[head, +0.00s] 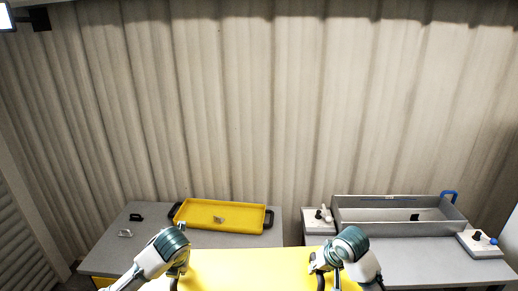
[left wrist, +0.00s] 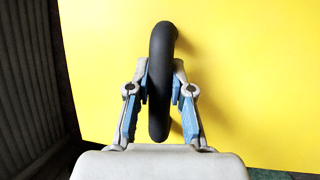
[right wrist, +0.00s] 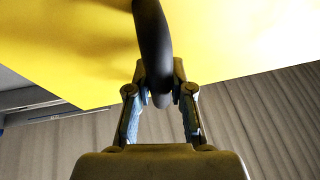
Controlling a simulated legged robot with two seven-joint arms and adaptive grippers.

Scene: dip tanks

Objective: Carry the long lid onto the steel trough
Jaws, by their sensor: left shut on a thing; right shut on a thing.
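The long yellow lid (head: 250,266) is at the bottom middle of the head view, in front of the tables, its near part cut off by the frame. My left gripper (head: 178,277) is shut on a black curved handle (left wrist: 160,60) of the lid. My right gripper (head: 322,270) is shut on the other black handle (right wrist: 150,35). The lid's yellow face fills much of the left wrist view (left wrist: 250,80) and the right wrist view (right wrist: 220,40). The steel trough (head: 360,229) stands open on the right table, apart from the lid.
A yellow tray (head: 240,205) with black handles and a small thing inside lies on the left grey table (head: 115,245). Small boxes with knobs stand left (head: 316,227) and right (head: 480,252) of the trough. A gap separates the left table from the right table (head: 425,270).

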